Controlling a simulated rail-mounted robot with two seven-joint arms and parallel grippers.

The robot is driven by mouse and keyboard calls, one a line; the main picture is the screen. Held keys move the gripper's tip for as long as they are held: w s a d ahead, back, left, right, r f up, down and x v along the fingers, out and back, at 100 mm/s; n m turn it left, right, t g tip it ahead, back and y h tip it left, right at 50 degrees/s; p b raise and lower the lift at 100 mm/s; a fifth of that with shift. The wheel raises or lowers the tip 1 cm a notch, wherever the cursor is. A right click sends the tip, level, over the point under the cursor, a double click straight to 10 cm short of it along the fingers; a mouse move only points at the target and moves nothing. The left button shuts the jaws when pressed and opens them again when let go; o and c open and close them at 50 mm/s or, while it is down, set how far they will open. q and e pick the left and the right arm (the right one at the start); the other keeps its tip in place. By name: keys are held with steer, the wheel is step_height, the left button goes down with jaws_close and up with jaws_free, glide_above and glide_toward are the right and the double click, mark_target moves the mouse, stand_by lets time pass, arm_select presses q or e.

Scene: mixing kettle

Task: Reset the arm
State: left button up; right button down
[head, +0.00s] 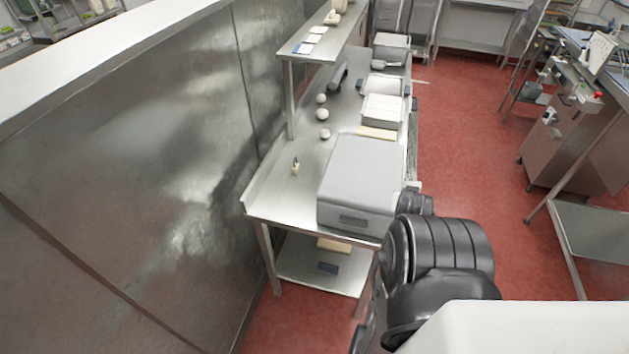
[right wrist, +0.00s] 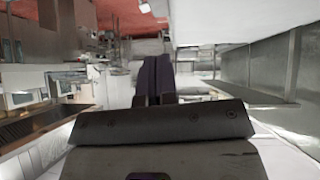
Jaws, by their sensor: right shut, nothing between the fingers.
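My right gripper (right wrist: 154,80) shows in the right wrist view with its dark fingers together and nothing between them. It appears in open air, touching nothing that I can see. In the head view a black, ribbed arm of mine comes up at the lower right, beside the near end of the steel table; its gripper cannot be made out there. My left gripper is in neither view.
A steel table (head: 262,205) with a raised shelf (head: 318,45) runs along a metal wall (head: 130,150). A large grey box-shaped appliance (head: 360,175) stands at its near end, with white containers (head: 382,108) behind. The red floor (head: 465,125) to the right is open.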

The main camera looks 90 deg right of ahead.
steer(key=s+a+r, duration=0.3)
steer(key=s, duration=0.1)
steer(key=shift+s+r, duration=0.25)
steer(key=shift+s, duration=0.1)
